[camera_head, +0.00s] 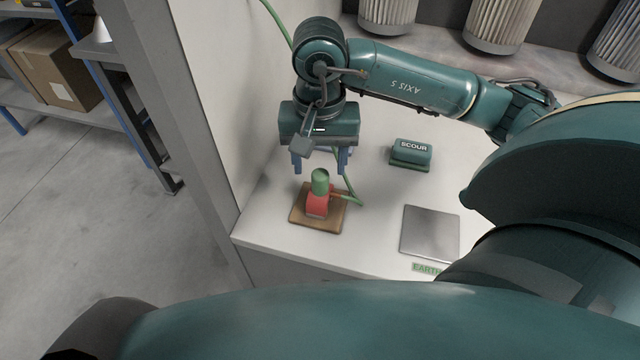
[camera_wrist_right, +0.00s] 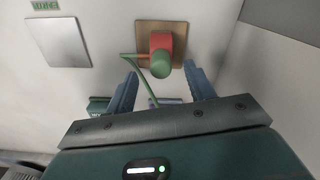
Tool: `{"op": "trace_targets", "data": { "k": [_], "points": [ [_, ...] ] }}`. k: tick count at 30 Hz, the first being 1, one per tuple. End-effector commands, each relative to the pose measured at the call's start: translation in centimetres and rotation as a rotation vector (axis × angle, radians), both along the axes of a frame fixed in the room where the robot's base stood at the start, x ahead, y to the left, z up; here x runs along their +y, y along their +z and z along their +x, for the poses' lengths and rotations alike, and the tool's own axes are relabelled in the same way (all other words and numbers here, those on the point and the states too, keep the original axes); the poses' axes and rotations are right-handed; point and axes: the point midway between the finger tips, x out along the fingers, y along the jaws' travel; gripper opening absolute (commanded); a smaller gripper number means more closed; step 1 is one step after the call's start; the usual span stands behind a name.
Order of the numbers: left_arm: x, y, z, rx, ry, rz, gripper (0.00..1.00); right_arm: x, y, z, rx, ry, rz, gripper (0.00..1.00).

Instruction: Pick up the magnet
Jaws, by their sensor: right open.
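The magnet (camera_head: 317,205) is a red block with a green cylindrical knob on top, standing on a square brown board (camera_head: 330,224). A green cable runs from its side. My right gripper (camera_head: 320,164) is open and empty, its two blue fingers pointing down just behind the magnet, apart from it. In the right wrist view the red block (camera_wrist_right: 158,39) and its green knob show ahead of the gap between the open fingers (camera_wrist_right: 161,74). My left gripper is not in view.
A bare metal plate (camera_head: 430,233) with a green "EARTH" label lies to the right on the white bench (camera_head: 375,205). A green "SCOUR" block (camera_head: 410,152) stands behind it. A pale wall (camera_head: 226,80) borders the bench's left side. Ribbed cylinders (camera_head: 498,24) stand along the back.

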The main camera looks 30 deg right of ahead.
Motion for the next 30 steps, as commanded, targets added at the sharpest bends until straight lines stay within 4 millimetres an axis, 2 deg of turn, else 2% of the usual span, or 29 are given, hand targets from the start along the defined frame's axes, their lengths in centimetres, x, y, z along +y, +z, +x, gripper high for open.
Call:
{"op": "trace_targets", "data": {
  "k": [5, 12, 15, 23, 30],
  "points": [
    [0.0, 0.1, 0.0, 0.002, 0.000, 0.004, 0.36, -0.1, -1.2, 0.1, 0.002, -0.001, 0.000, 0.54],
    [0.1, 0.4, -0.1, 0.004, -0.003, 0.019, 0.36, -0.5, -4.7, 0.6, 0.004, 0.000, 0.001, 0.54],
    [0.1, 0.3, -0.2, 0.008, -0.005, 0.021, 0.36, -0.6, -5.6, 0.6, 0.002, 0.000, 0.000, 0.54],
    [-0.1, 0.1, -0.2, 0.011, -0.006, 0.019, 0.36, -0.6, -5.8, 0.6, -0.001, 0.000, 0.001, 0.54],
    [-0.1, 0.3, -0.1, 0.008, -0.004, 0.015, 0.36, -0.5, -5.8, 0.6, -0.001, 0.000, 0.001, 0.34]
  ]
}}
